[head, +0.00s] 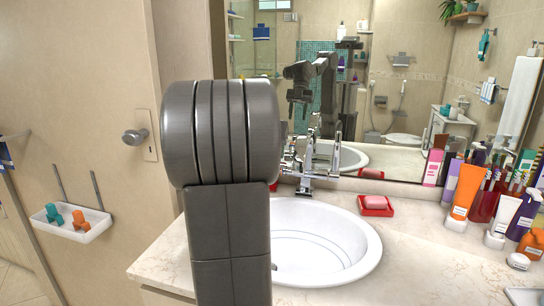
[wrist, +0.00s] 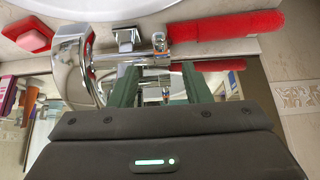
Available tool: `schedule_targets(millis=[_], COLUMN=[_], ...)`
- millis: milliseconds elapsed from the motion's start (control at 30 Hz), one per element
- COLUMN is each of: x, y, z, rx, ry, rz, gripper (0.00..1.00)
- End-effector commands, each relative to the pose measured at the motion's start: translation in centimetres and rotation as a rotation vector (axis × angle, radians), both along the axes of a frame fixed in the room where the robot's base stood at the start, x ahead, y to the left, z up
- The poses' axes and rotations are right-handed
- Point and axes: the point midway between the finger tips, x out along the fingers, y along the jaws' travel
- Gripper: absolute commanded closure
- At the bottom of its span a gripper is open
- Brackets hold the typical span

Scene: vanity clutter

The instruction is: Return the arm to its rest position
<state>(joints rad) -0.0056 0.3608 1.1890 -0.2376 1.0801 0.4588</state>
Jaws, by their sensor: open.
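My gripper (wrist: 160,85) shows in the wrist view as two dark green fingers standing apart. No object is seen between them except the chrome faucet and mirror reflections beyond; I cannot tell how close they are. In the head view my thick grey arm fills the middle and hides the gripper. The chrome faucet (head: 308,165) stands behind the white sink (head: 355,240), and its curved spout (wrist: 72,60) is left of the fingers in the wrist view.
A red dish with pink soap (head: 376,205) sits right of the faucet. A long red object (wrist: 225,25) lies on the counter by the mirror (head: 390,110). Several bottles and tubes (head: 465,190) crowd the right side. A white wall tray (head: 72,222) hangs at left.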

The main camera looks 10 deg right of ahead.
Motion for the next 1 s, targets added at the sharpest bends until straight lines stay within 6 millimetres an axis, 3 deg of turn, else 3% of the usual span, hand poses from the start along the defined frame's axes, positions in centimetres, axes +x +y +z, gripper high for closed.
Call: schedule_targets(millis=[300, 467, 1000], x=[0.0, 0.5, 5.4], y=[0.0, -0.2, -2.3], z=[0.0, -1.0, -9.4], rx=[0.000, 0.000, 0.000], ry=[0.000, 0.001, 0.003], rz=[0.000, -0.001, -0.001], gripper=[0.56, 0.56, 0.56])
